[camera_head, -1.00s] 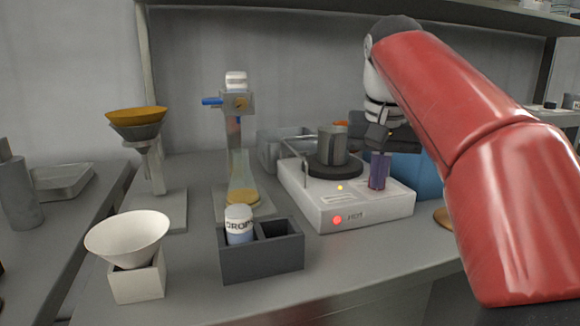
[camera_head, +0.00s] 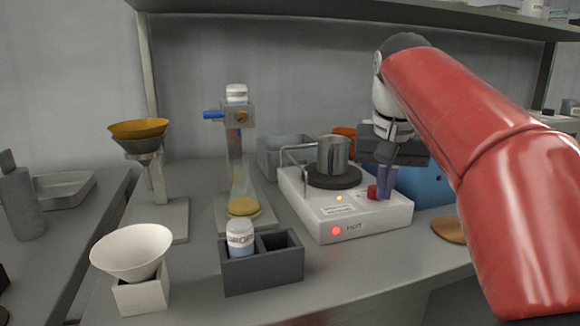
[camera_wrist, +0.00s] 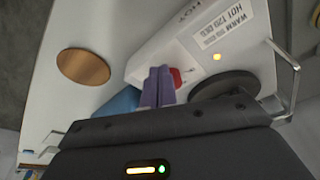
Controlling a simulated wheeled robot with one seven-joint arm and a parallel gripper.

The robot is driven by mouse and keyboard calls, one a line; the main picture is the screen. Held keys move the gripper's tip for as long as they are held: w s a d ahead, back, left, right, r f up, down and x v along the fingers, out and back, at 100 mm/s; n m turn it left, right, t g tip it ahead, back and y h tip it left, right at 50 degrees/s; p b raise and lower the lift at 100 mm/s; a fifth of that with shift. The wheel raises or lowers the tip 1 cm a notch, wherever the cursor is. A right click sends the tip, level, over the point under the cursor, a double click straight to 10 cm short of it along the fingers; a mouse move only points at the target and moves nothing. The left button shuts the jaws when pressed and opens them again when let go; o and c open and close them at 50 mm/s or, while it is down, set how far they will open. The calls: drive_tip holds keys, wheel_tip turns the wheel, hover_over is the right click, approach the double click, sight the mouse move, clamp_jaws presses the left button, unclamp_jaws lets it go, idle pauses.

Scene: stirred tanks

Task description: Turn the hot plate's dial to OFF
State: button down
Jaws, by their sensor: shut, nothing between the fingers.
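The white hot plate (camera_head: 318,224) stands on the bench with a dark round heating disc (camera_head: 334,177) on top. Its red dial (camera_head: 372,192) is on the top face at the right, and the wrist view shows part of it (camera_wrist: 176,77). My gripper (camera_head: 384,194) points down with its purple fingers just right of the dial in the head view. In the wrist view the fingers (camera_wrist: 157,75) are together and partly cover the dial; whether they touch it I cannot tell. The dial's pointer setting is not readable. A red light (camera_head: 337,231) glows beside the word HOT, and a yellow light (camera_head: 339,198) shows on top.
A metal beaker (camera_head: 333,153) stands on the heating disc, beside a thin metal rail (camera_head: 296,150). A blue container (camera_head: 428,186) is behind my gripper. A brown disc (camera_head: 450,229) lies right of the hot plate. A grey holder (camera_head: 262,271) with a labelled bottle stands front left.

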drive_tip(key=shift+s, duration=0.1)
idle(0.3)
drive_tip(key=shift+s+d, duration=0.1)
drive_tip(key=shift+s, duration=0.05)
drive_tip(key=shift+r, duration=0.15)
wheel_tip(320, 180, up, 6)
drive_tip(key=shift+f, duration=0.15)
idle(0.4)
